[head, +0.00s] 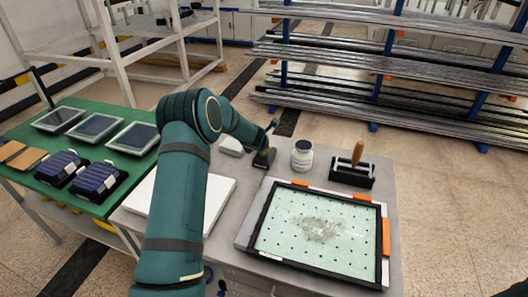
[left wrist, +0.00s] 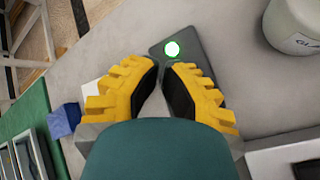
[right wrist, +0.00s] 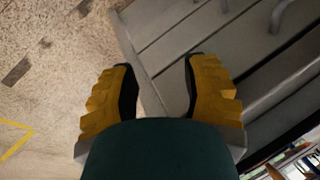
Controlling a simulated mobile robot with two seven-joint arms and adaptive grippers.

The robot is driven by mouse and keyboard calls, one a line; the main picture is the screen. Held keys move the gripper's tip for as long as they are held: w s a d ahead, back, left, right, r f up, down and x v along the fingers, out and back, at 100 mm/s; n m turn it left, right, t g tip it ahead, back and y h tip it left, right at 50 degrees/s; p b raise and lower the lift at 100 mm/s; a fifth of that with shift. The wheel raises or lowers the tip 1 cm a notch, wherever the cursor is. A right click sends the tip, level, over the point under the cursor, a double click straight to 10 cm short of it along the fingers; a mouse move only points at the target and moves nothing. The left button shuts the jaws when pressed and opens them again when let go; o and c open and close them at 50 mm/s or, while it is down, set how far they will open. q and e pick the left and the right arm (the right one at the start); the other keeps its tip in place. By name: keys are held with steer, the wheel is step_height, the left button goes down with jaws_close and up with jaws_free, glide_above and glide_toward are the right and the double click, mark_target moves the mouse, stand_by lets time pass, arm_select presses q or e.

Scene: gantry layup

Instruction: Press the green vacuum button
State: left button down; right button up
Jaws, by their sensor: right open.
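The green vacuum button (left wrist: 172,49) shows in the left wrist view as a bright round disc with a green rim and white middle. It sits on a dark grey box (left wrist: 190,62) on the grey table. My left gripper (left wrist: 164,66) is pointed at the box, its yellow fingers with black pads drawn in and the tips nearly together. The tips show just below the button in the picture; whether they touch the box is unclear. In the head view my left arm hides most of this gripper. My right gripper (right wrist: 160,72) is open and empty, away from the button.
A white jar (head: 302,155) and a black stand with a wooden-handled roller (head: 352,175) stand right of the button. A black-framed layup panel (head: 262,217) lies in front. A green table (head: 100,165) with solar panels is at left.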

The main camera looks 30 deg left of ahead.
arm_select(q)
steer(key=shift+r+p, duration=2.15)
steer(key=shift+r, duration=0.45)
steer(key=shift+f, duration=0.1)
